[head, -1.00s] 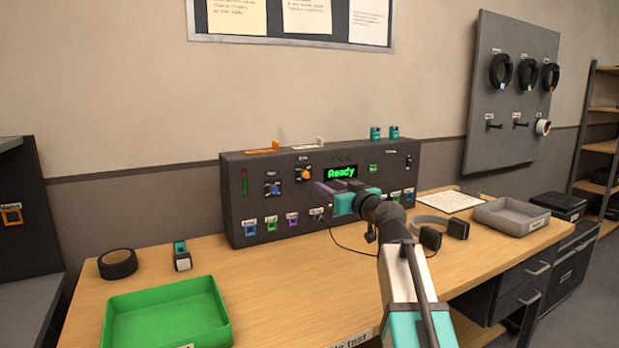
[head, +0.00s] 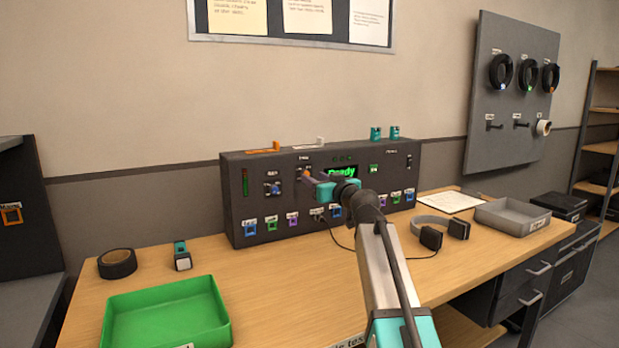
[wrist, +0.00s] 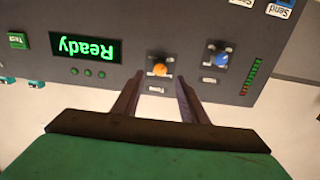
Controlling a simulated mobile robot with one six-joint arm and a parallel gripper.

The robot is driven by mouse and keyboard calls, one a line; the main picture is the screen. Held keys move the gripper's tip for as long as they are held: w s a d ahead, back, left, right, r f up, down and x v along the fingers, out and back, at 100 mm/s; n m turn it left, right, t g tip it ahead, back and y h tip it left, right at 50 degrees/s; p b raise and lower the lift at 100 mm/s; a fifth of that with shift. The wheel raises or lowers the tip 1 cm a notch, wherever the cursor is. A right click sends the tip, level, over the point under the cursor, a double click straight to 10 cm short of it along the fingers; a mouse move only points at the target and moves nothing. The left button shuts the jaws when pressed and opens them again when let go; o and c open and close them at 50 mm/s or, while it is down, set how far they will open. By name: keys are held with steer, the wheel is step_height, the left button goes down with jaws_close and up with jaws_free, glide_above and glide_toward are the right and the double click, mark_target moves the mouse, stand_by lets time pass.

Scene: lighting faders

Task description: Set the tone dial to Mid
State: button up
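The dark control panel (head: 240,215) stands upright at the back of the table. It carries an orange dial (wrist: 160,68) and a blue dial (wrist: 217,57), both clear in the upside-down wrist view. Which one is the tone dial I cannot tell, as their small labels are too blurred to read. My gripper (wrist: 157,85) is open, its two dark fingers apart and pointing at the panel, with the orange dial between and just beyond their tips. In the head view my gripper (head: 312,182) partly covers the orange dial; the blue dial (head: 272,188) is clear to its left.
A green "Ready" display (wrist: 86,47) is beside the dials. Several coloured sockets (head: 271,223) line the panel's lower edge, with a cable there. A green tray (head: 165,315), black tape roll (head: 117,263), headphones (head: 443,231) and grey tray (head: 512,215) are on the table.

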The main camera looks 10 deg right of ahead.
mark_target(307, 174)
steer(key=shift+x, duration=2.35)
jaws_close()
